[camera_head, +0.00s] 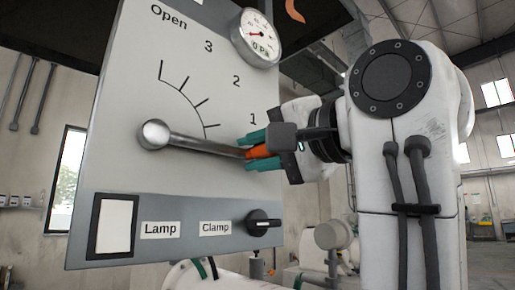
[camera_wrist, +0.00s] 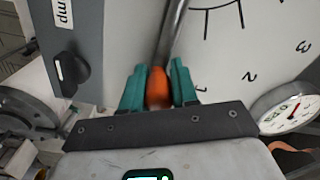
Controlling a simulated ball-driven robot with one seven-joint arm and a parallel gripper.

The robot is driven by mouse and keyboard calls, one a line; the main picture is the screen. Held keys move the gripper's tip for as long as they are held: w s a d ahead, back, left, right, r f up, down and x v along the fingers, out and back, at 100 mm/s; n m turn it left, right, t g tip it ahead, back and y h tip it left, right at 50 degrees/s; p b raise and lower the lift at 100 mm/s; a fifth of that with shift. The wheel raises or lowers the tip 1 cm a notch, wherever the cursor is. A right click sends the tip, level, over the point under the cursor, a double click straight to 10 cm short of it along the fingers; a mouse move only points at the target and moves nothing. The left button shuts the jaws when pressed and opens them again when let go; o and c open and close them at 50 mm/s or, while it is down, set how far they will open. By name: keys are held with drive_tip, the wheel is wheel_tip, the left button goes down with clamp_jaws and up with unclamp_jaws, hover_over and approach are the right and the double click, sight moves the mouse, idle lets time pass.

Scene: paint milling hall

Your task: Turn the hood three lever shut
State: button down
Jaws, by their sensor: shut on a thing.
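The hood lever (camera_head: 196,145) is a metal rod on a grey panel (camera_head: 120,100), with a round hub at its left end and an orange grip at its right end. It points right and slightly down, below the mark by the 1. The dial reads Open at the top, then 3, 2 and 1 going down. My gripper (camera_head: 262,152) has teal fingers shut around the orange grip. In the wrist view the orange grip (camera_wrist: 157,88) sits between the two teal fingers, with the metal rod (camera_wrist: 172,35) running up from it.
A pressure gauge (camera_head: 261,37) sits at the panel's upper right. Below the lever are a white lamp switch (camera_head: 115,226) and a black clamp knob (camera_head: 263,223). The clamp knob (camera_wrist: 69,73) also shows in the wrist view, left of my fingers. Machinery (camera_head: 325,245) stands behind, lower right.

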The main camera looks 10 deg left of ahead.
drive_tip(key=shift+f, duration=0.45)
drive_tip(key=c, duration=1.3)
unclamp_jaws()
drive_tip(key=o, duration=0.4)
drive_tip(key=shift+r, duration=0.15)
drive_tip(key=b+v, duration=0.3)
drive_tip(key=v, duration=0.7)
drive_tip(key=shift+s+d, duration=0.3)
